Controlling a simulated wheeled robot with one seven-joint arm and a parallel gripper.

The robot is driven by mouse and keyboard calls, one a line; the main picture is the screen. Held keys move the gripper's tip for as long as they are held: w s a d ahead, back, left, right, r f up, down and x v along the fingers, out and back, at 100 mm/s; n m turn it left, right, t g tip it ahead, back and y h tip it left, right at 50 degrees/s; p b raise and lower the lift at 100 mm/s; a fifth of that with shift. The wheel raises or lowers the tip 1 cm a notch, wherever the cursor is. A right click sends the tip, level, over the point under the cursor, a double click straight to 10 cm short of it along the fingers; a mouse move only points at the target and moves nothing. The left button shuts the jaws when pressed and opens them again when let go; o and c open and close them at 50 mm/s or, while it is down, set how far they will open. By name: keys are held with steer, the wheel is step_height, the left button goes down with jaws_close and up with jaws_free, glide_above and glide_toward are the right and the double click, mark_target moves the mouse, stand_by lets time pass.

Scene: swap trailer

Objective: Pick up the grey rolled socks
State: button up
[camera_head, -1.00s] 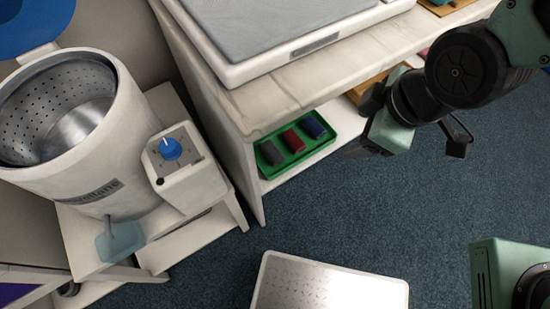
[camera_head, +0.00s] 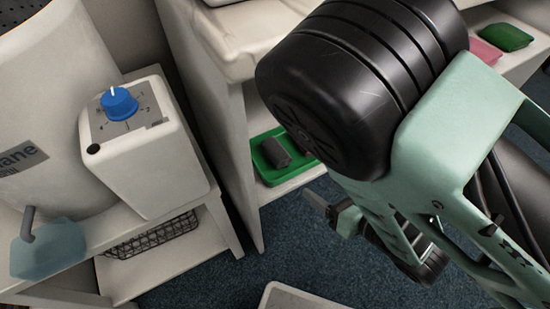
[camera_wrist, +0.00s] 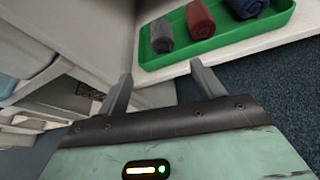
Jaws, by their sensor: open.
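The grey rolled socks (camera_wrist: 162,35) lie at the left end of a green tray (camera_wrist: 222,37) in the wrist view, beside a red roll (camera_wrist: 200,20) and a dark blue roll (camera_wrist: 247,7). In the head view the grey socks (camera_head: 276,152) show in the tray (camera_head: 284,174) on the low shelf; my arm hides most of the other rolls. My gripper (camera_wrist: 161,72) is open and empty, its fingers spread, pointing towards the tray's near left end, apart from the socks. In the head view only part of it (camera_head: 332,212) shows, in front of the shelf.
The shelf board (camera_wrist: 180,68) carries the tray, with a white side wall (camera_head: 242,170) to its left. A white machine with a blue knob (camera_head: 120,103) stands at left. Pink (camera_head: 484,51) and green items (camera_head: 504,37) lie further right. Blue carpet lies in front.

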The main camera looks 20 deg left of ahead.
mark_target(285, 159)
steer(key=b+x, duration=1.1)
steer(key=b, duration=0.3)
steer(key=shift+w+a+f, duration=0.15)
steer(key=shift+w+a, duration=0.05)
steer(key=shift+a, duration=0.1)
steer(key=shift+b+x, duration=1.6)
steer(key=shift+x, duration=1.05)
steer(key=shift+w+r, duration=0.1)
steer(key=shift+r, duration=0.1)
steer(key=c, duration=0.7)
